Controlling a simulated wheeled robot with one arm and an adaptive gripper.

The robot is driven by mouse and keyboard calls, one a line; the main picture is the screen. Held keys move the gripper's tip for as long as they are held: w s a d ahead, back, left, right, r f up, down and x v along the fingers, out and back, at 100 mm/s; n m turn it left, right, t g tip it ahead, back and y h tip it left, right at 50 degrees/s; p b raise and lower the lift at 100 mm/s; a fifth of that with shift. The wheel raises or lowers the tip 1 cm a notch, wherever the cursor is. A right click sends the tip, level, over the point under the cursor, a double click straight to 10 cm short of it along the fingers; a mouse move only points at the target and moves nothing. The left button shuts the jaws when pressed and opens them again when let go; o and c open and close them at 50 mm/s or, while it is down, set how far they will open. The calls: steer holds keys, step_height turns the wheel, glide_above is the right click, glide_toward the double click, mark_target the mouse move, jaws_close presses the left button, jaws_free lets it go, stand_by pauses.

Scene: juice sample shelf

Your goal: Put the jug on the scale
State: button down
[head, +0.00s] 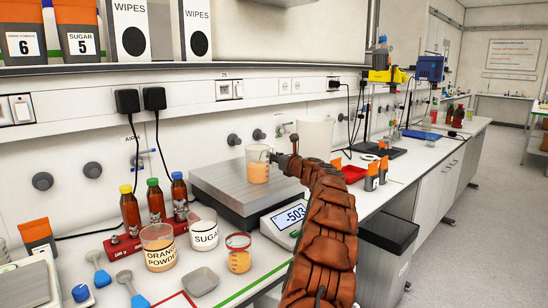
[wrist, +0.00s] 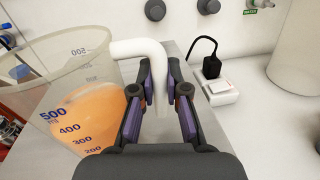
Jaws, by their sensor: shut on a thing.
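The jug (head: 257,170) is a clear measuring jug with orange contents, upright over the scale's plate. The scale (head: 215,182) has a wide grey metal plate and a front display (head: 289,216) that seems to read -503. My gripper (head: 277,158) is at the jug's right side. In the wrist view my gripper (wrist: 160,90) is shut on the jug's pale handle (wrist: 139,48), with the jug (wrist: 72,115) to the left, its millilitre marks showing. I cannot tell whether the jug's base touches the plate.
A tub of orange powder (head: 159,248), a sugar tub (head: 203,230) and a small orange-filled jar (head: 238,254) stand in front of the scale. Several brown bottles (head: 131,209) stand at left. A large white container (head: 314,137) stands behind my gripper.

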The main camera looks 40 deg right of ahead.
steer(key=c, duration=1.2)
jaws_free()
steer(key=shift+s, duration=0.1)
steer(key=shift+s+a+r+b, duration=0.1)
steer(key=shift+s+a+b, duration=0.25)
steer(key=shift+s, duration=1.6)
steer(key=shift+s+a+f+b, duration=0.1)
steer(key=shift+s+a+b, duration=0.15)
steer(key=shift+s, duration=1.7)
steer(key=shift+s+a+r+b, duration=0.1)
steer(key=shift+s+a+b, duration=0.25)
steer(key=shift+s, duration=1.6)
